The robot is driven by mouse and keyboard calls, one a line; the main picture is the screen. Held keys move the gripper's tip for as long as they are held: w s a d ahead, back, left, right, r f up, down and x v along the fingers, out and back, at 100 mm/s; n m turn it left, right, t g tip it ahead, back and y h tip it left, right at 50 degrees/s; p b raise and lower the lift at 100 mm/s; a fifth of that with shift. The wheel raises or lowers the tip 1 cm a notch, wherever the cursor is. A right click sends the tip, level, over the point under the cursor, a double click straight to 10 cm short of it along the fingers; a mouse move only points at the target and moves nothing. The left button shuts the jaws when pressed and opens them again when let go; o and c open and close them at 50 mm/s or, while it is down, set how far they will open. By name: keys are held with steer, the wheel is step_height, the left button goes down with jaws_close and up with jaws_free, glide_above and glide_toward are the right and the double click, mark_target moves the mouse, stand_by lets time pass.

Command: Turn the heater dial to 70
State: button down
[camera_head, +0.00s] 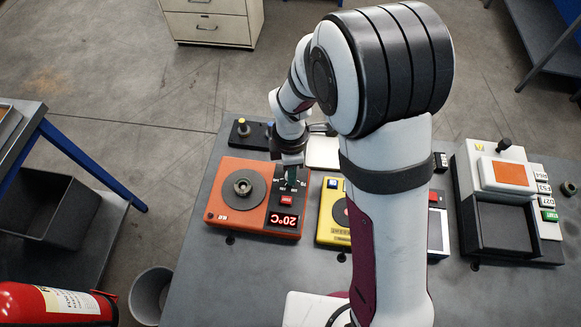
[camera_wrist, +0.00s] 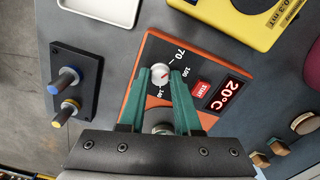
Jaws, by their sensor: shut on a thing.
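The heater is an orange box (camera_head: 222,206) with a round dark plate on top; it also shows in the wrist view (camera_wrist: 133,103). Its display (camera_head: 285,219) reads 20°C, upside down in the head view. The heater dial (camera_wrist: 160,73) is a small pale knob with a red mark, beside printed 70, 100 and 140. The mark's exact setting is hard to read. My gripper (camera_wrist: 162,73) has its green fingers shut on the dial, one on each side. In the head view, my gripper (camera_head: 290,172) hides the dial. A red START button (camera_wrist: 201,88) sits beside the display.
A yellow instrument (camera_head: 328,222) stands right of the heater, partly behind my arm. A black block with blue and yellow posts (camera_wrist: 85,80) and a white tray (camera_wrist: 122,12) lie behind the heater. A white unit with an orange screen (camera_head: 512,174) stands at the far right.

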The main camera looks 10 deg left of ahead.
steer(key=shift+n, duration=0.6)
steer(key=c, duration=0.6)
jaws_free()
step_height(320, 180, up, 16)
steer(key=shift+f, duration=0.1)
